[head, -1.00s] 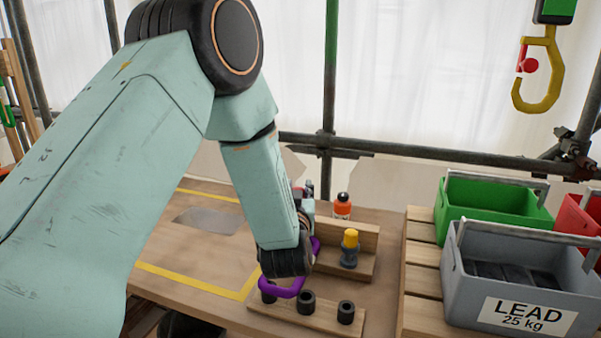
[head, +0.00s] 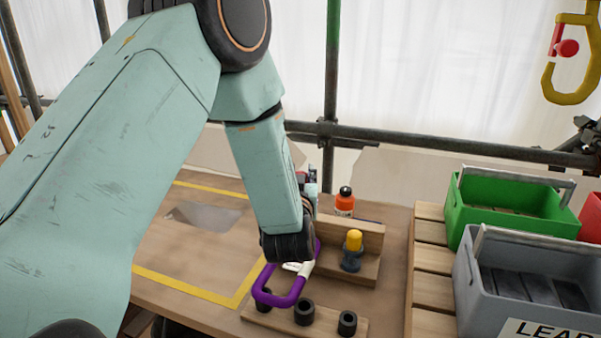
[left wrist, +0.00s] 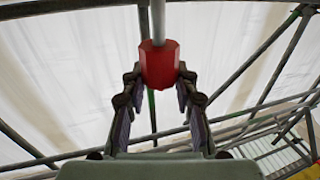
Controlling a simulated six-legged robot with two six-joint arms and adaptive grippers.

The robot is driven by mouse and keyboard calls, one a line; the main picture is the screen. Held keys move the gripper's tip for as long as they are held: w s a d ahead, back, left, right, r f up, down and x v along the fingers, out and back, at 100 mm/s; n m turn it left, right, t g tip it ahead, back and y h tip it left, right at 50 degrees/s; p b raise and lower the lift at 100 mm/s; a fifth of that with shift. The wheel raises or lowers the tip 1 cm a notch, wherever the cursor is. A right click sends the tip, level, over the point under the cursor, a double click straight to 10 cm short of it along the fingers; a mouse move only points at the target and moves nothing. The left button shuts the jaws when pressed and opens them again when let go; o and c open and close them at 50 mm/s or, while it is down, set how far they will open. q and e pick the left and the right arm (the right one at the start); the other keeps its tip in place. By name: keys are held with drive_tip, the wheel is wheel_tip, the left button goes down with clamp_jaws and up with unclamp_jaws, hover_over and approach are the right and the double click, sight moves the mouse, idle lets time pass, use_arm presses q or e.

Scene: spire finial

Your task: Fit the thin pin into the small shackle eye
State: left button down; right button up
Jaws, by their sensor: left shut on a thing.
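In the left wrist view, my left gripper (left wrist: 160,78) is shut on the red faceted head of a pin (left wrist: 160,62); its thin grey shaft runs out past the top edge. In the head view my left gripper (head: 309,182) is mostly hidden behind my wrist and points away. A purple U-shaped shackle (head: 279,301) with a white part shows just below my wrist, over a wooden strip; its eyes cannot be made out, and my wrist covers part of it. My right gripper is not in view.
Three black sockets (head: 304,312) sit on the strip. Behind are a yellow-capped piece (head: 353,241) on a wooden block and an orange bottle (head: 344,203). Green (head: 515,207) and grey (head: 530,262) crates stand right. A yellow hook (head: 570,88) hangs upper right.

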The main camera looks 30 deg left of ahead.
use_arm(q)
drive_tip(key=shift+s+a+r, duration=0.1)
drive_tip(key=shift+s+r, duration=0.1)
drive_tip(key=shift+s, duration=0.05)
drive_tip(key=shift+w+f, duration=0.25)
drive_tip(key=shift+f, duration=0.2)
drive_tip(key=shift+w+f+b, duration=0.1)
drive_tip(key=shift+f+b, duration=0.2)
drive_tip(key=shift+s+f+b, duration=0.4)
drive_tip(key=shift+f+b, duration=0.4)
drive_tip(key=shift+f, duration=0.05)
drive_tip(key=shift+w+f+b, duration=0.2)
drive_tip(key=shift+f+b, duration=0.25)
drive_tip(key=shift+f, duration=0.3)
drive_tip(key=shift+w+f+b, duration=0.15)
drive_tip(key=shift+f+b, duration=0.3)
drive_tip(key=shift+f, duration=0.25)
drive_tip(key=shift+s, duration=0.15)
drive_tip(key=shift+s, duration=0.1)
drive_tip(key=shift+w, duration=0.2)
drive_tip(key=shift+s, duration=0.25)
